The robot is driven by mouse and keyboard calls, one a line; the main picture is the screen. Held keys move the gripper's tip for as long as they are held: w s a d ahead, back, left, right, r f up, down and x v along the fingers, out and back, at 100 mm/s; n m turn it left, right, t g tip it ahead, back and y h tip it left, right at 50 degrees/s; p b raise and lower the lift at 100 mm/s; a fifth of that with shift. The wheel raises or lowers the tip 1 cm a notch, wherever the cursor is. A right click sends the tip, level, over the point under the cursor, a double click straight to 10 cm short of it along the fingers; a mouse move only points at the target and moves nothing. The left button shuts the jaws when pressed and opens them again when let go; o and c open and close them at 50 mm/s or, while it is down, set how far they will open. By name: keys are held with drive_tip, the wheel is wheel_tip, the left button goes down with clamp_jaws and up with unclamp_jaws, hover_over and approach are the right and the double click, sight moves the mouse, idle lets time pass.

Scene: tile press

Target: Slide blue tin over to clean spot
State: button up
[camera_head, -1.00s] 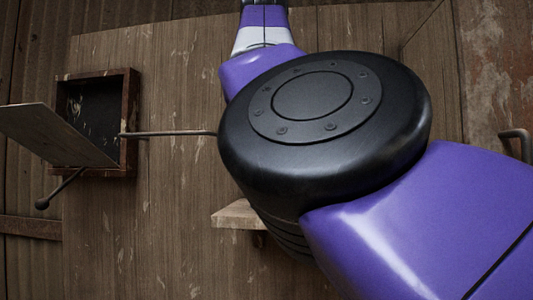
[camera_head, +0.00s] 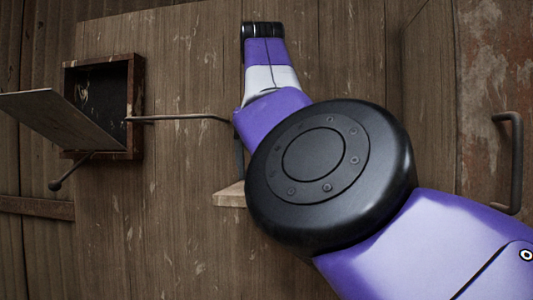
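No blue tin shows in the head camera view, and I cannot make out a clean spot. My purple and black arm fills the middle and right of the view. Its far end reaches up to a dark joint near the top centre. My gripper's fingers do not show. The arm hides part of the wooden wall behind it.
An open wooden box (camera_head: 137,110) with a tilted flap (camera_head: 62,125) is on the plank wall (camera_head: 185,70) at left. A thin metal rod (camera_head: 180,118) runs right from it. A small wooden ledge (camera_head: 229,196) sits below. A metal handle (camera_head: 516,165) is at far right.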

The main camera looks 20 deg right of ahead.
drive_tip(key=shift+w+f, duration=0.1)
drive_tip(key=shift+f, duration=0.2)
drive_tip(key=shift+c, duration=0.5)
